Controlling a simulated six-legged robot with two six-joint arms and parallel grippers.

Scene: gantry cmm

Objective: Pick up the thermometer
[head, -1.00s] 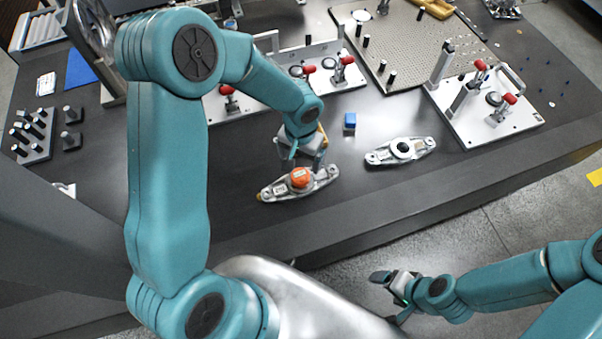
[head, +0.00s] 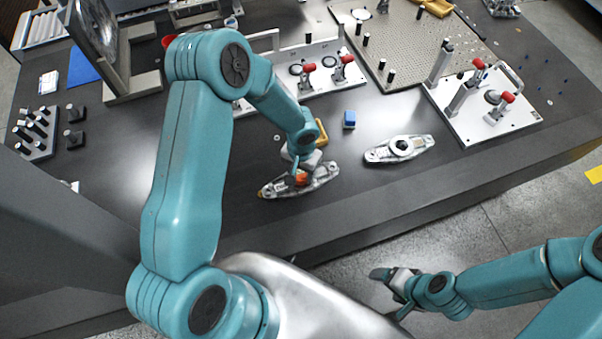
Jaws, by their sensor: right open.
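An orange round piece (head: 301,179), which I take to be the thermometer, sits on a grey metal casting (head: 322,177) near the table's front edge. My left gripper (head: 299,178) points down right over it and covers much of it. Its fingers are small and partly hidden by the wrist, so I cannot tell whether they are open or shut on the orange piece. My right gripper (head: 388,292) is open and empty, low over the floor in front of the table.
A second casting (head: 384,154) and a blue block (head: 349,120) lie to the right. A yellow item (head: 321,132) shows behind my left wrist. White fixture plates with red-knobbed clamps (head: 485,118) stand farther back. The dark table (head: 420,185) is clear at front right.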

